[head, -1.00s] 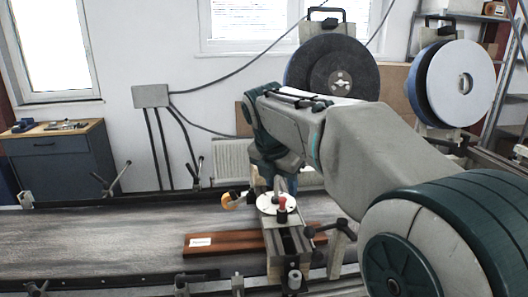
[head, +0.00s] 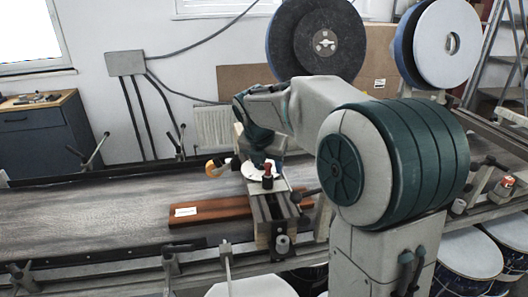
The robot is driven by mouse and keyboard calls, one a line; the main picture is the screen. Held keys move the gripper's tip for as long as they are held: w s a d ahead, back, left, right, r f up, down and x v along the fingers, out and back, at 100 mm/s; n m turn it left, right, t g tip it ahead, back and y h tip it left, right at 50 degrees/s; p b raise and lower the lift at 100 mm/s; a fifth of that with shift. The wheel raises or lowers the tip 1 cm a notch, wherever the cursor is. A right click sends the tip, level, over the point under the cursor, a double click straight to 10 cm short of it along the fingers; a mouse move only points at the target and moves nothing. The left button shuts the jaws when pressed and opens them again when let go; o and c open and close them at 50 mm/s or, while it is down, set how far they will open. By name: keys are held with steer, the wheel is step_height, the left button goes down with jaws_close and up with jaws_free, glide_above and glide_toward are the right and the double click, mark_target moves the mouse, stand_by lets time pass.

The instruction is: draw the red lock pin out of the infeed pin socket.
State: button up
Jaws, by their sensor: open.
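A small red-topped pin (head: 267,169) stands upright on the metal bridge (head: 283,208) over the conveyor, in front of a white disc (head: 254,173). It looks like the lock pin, but its socket is too small to make out. My gripper (head: 260,157) is at the end of my arm, just behind the disc and the red top. It is open; its fingertips are mostly hidden, and I see nothing held. I cannot tell whether it touches anything.
A brown wooden bar (head: 225,209) with a white label lies on the grey conveyor belt (head: 80,222) under the bridge. An orange hooked part (head: 213,168) sticks out left of the disc. Another small red piece (head: 507,182) sits on the right rail. The left belt is clear.

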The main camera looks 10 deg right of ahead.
mark_target(268, 164)
steer(key=shift+x, duration=0.9)
jaws_close()
steer(key=shift+r, duration=0.1)
steer(key=shift+r, duration=0.1)
steer(key=shift+r+p, duration=2.85)
steer(key=shift+p, duration=0.1)
